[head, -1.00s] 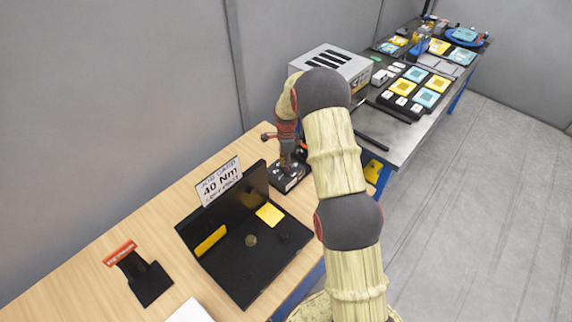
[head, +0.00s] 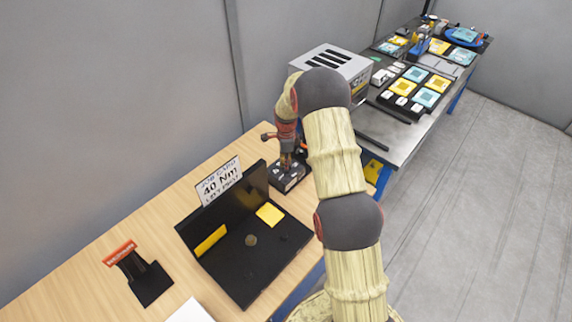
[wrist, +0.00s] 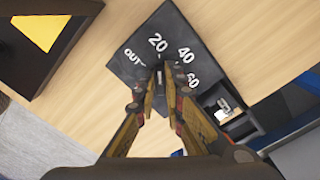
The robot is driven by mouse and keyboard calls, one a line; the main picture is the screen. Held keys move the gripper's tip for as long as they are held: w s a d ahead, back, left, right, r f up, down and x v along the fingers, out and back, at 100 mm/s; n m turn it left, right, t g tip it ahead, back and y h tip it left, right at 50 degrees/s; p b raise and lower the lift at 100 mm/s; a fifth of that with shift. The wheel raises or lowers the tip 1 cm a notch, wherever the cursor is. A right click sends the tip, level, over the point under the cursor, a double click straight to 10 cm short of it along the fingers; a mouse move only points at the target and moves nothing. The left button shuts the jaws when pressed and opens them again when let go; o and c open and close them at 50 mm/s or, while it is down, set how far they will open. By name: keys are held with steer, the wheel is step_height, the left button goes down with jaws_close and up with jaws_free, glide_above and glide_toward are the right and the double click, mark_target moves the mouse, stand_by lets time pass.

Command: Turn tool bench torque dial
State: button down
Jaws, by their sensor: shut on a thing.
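The torque dial panel (wrist: 188,40) is a dark plate with white marks "20", "40", "60" and a partly hidden word starting "OUT". In the head view the panel (head: 292,183) sits on the wooden bench, just beyond the black open case. My gripper (wrist: 163,72) points down over the middle of the panel, its fingers close together and shut on the dial knob. The knob is mostly hidden between the fingertips, so its pointer cannot be read. In the head view my gripper (head: 287,160) is partly hidden by my arm.
A job card (head: 219,182) reading "40 Nm" stands behind the black case (head: 270,268). A grey box (head: 330,60) stands beyond the panel. A small black stand (head: 150,285) with a red label is at left. A compartment (wrist: 232,115) lies beside the dial marks.

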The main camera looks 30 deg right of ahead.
steer(key=shift+n, duration=0.3)
steer(key=n+b, duration=0.1)
steer(key=n, duration=0.3)
steer(key=shift+b, duration=0.35)
steer(key=n, duration=0.5)
steer(key=shift+s+b, duration=0.1)
steer(key=shift+b, duration=0.3)
steer(key=c, duration=2)
jaws_free()
steer(key=shift+o, duration=0.6)
step_height(320, 180, up, 12)
steer(key=shift+n, duration=0.3)
